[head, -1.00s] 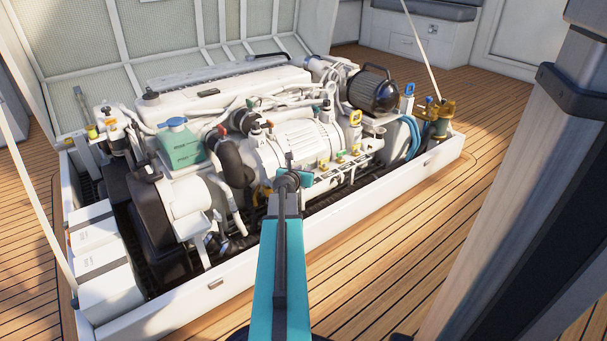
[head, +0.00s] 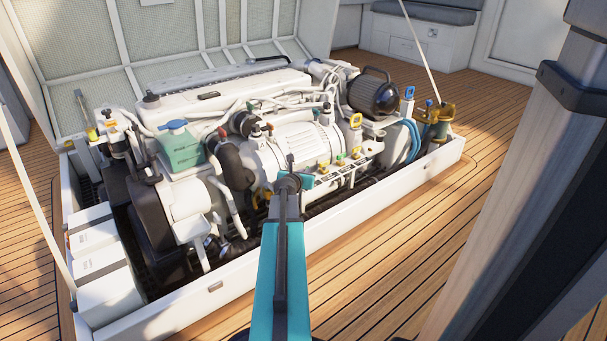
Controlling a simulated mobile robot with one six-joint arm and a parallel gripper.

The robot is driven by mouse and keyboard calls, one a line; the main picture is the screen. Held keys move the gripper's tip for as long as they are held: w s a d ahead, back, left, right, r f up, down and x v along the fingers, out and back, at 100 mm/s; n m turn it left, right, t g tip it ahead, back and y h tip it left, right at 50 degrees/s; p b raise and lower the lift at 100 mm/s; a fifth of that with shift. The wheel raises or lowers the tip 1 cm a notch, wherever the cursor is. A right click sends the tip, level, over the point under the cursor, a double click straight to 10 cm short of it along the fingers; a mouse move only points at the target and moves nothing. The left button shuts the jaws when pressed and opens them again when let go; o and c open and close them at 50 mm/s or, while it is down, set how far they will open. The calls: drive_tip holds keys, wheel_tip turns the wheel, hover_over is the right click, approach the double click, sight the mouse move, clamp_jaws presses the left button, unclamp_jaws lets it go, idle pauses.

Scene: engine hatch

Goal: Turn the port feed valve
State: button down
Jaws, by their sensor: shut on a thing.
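My teal and grey arm reaches up from the bottom centre to the near side of the white engine. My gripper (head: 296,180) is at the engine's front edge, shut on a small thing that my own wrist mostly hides. This is where a feed valve handle would sit, but its shape and angle cannot be made out. Just right of the gripper, a row of small valves with yellow (head: 323,168) and green (head: 340,159) handles stands on a white rail. A yellow part (head: 264,195) shows just left of my wrist.
The white hatch coaming (head: 390,190) runs close under my arm. A teal tank (head: 180,148), dark hoses (head: 232,165) and a black cylinder (head: 372,92) crowd the engine bay. A grey post (head: 540,190) fills the right side. The wooden deck (head: 370,270) in front is clear.

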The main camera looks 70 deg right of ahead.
drive_tip(key=shift+w+d+r+p, duration=0.2)
drive_tip(key=shift+d+p, duration=0.3)
drive_tip(key=shift+p, duration=0.3)
